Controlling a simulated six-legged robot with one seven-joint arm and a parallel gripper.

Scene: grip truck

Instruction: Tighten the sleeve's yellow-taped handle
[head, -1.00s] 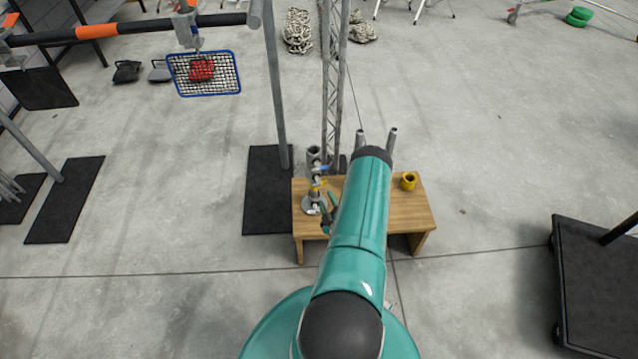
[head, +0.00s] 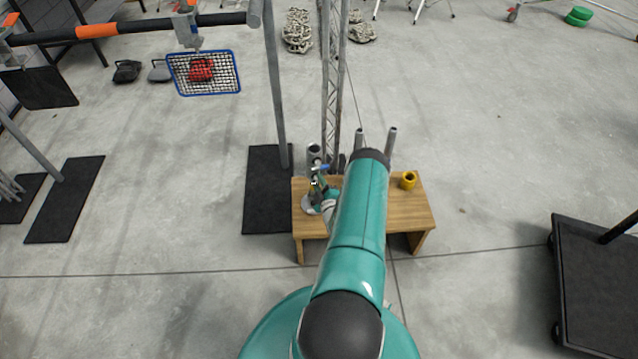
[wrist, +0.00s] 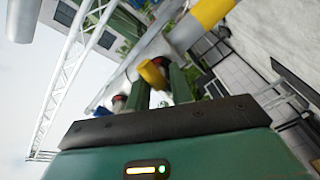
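In the wrist view the yellow-taped handle (wrist: 153,74) lies tilted between the two fingers of my gripper (wrist: 160,88). The fingers stand apart with a light gap between them; whether both touch the handle is hard to tell. In the head view my gripper (head: 321,192) is at the upright metal fitting at the left end of the wooden bench and covers much of it. The fitting's grey sleeve top (head: 314,152) and a blue handle (head: 320,168) show above my gripper. The yellow-taped handle is mostly hidden there.
The wooden bench (head: 400,217) carries a yellow tape roll (head: 408,180) at right. Two grey tubes rise behind my arm. A lattice truss (head: 333,90) and a grey pole (head: 275,90) stand behind. A black cart (head: 600,280) is at right; open floor lies between.

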